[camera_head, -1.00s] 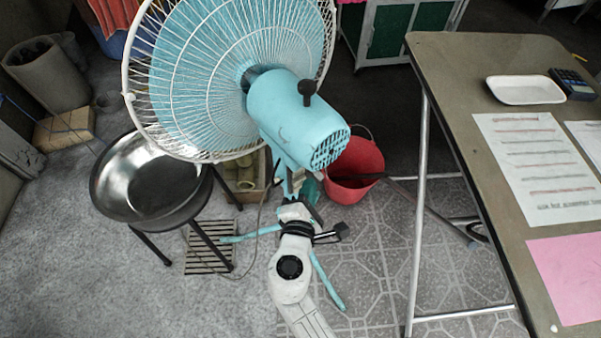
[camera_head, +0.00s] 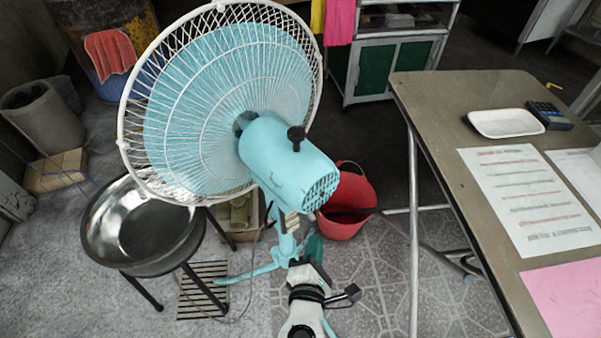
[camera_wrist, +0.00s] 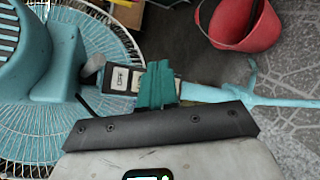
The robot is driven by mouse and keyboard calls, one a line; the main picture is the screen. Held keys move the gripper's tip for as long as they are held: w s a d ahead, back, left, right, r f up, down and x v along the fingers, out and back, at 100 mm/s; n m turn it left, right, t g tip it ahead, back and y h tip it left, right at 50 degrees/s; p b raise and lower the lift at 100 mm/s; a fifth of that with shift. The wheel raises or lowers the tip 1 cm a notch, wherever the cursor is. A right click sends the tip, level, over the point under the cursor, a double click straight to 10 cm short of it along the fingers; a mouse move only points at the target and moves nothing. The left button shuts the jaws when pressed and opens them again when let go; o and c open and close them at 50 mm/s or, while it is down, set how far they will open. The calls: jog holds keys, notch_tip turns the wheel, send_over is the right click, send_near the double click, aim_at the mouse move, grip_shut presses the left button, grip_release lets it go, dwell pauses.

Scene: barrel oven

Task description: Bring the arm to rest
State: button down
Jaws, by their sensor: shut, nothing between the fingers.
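My arm (camera_head: 303,305) reaches up from the bottom of the head view. My gripper (camera_head: 314,246) shows at its far end, in front of the turquoise fan's stand. In the wrist view my gripper (camera_wrist: 158,83) has its teal fingers together with nothing between them. The turquoise fan (camera_head: 285,160) stands upright just beyond it. A black switch box with an "OFF" label (camera_wrist: 121,79) shows beside the fingertips. I cannot tell whether the fingers touch it.
A red bucket (camera_head: 347,205) stands behind the fan, a metal bowl on a stand (camera_head: 100,245) at the left. A table (camera_head: 440,100) with a white tray (camera_head: 506,123), papers and a calculator (camera_head: 549,114) fills the right. Tiled floor (camera_head: 375,290) is clear between arm and table.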

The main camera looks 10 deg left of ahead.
jog(key=s+d+f+m+g+h, duration=0.1)
jog(key=s+d+m+g+h, duration=0.15)
jog(key=d+m, duration=0.7)
jog(key=s+d+f+m+g+h, duration=0.15)
jog(key=d+m+g+h, duration=0.3)
jog(key=d, duration=1.05)
jog(key=s+d+f+m+g+y, duration=0.2)
jog(key=s+d+m+g, duration=0.3)
jog(key=s, duration=0.3)
jog(key=s+r+m+g+y+p, duration=0.15)
jog(key=s+m+y, duration=0.4)
jog(key=s, duration=0.75)
notch_tip(320, 180, up, 13)
jog(key=p, duration=1.2)
jog(key=shift+w+f+g+h, duration=0.15)
jog(key=shift+w+g+h, duration=0.25)
jog(key=shift+g+h, duration=0.05)
jog(key=shift+d+m, duration=0.1)
jog(key=shift+m, duration=0.15)
